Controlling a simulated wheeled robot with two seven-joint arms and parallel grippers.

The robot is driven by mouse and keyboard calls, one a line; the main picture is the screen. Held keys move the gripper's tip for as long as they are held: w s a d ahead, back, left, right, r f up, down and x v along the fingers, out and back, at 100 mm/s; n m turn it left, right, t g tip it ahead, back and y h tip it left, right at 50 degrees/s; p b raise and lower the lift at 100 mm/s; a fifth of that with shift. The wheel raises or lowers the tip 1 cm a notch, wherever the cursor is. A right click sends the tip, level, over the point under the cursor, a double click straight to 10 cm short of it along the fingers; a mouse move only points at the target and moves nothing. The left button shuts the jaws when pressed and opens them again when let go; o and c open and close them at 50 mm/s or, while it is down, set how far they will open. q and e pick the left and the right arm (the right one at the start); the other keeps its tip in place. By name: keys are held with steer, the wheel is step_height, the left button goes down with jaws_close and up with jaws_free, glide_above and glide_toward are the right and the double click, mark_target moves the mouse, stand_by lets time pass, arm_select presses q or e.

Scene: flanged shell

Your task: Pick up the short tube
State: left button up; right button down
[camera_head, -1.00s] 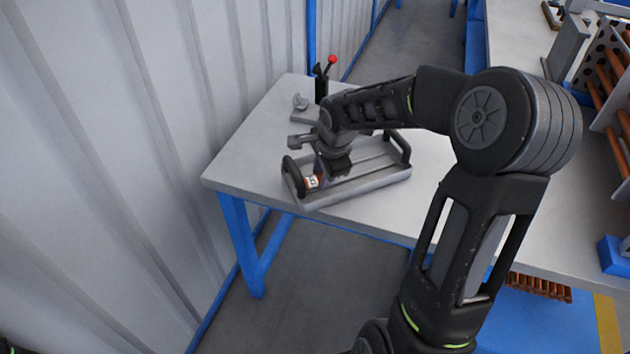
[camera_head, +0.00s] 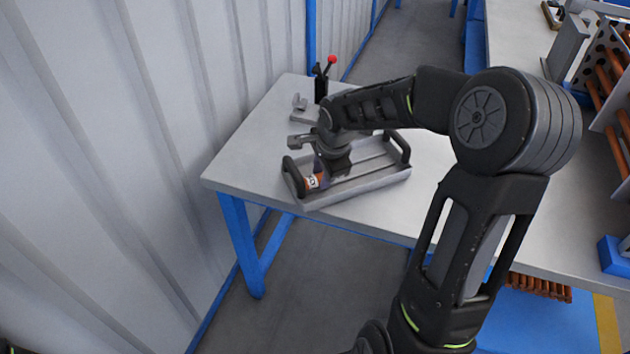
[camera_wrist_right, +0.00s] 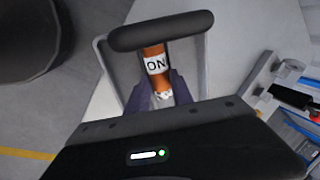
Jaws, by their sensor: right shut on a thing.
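The short tube (camera_head: 312,182) is copper-orange with a white label, and lies at the left end of a grey tray (camera_head: 372,184) with black handles. My right gripper (camera_head: 322,178) points down into the tray and is shut on the tube. In the right wrist view the tube (camera_wrist_right: 155,66) shows its label reading "ON", between the fingers of my gripper (camera_wrist_right: 160,95). The tray's black handle (camera_wrist_right: 160,30) crosses in front of the tube's far end there. My left gripper is not in view.
The tray stands on a white table (camera_head: 240,160) with blue legs. Behind it is a fixture (camera_head: 305,108) and a black clamp with a red knob (camera_head: 331,60). A corrugated wall (camera_head: 110,180) borders the left. A rack of copper tubes (camera_head: 605,85) stands at the right.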

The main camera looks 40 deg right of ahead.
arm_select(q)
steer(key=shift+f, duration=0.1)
arm_select(e)
steer(key=shift+s+f, duration=0.35)
steer(key=shift+f, duration=0.3)
steer(key=shift+w+r, duration=0.15)
steer(key=shift+r, duration=0.3)
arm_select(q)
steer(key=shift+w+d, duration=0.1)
arm_select(e)
step_height(320, 180, up, 10)
steer(key=shift+w+f, duration=0.15)
steer(key=shift+w, duration=0.1)
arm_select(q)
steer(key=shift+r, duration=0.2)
arm_select(e)
steer(key=shift+w, duration=0.1)
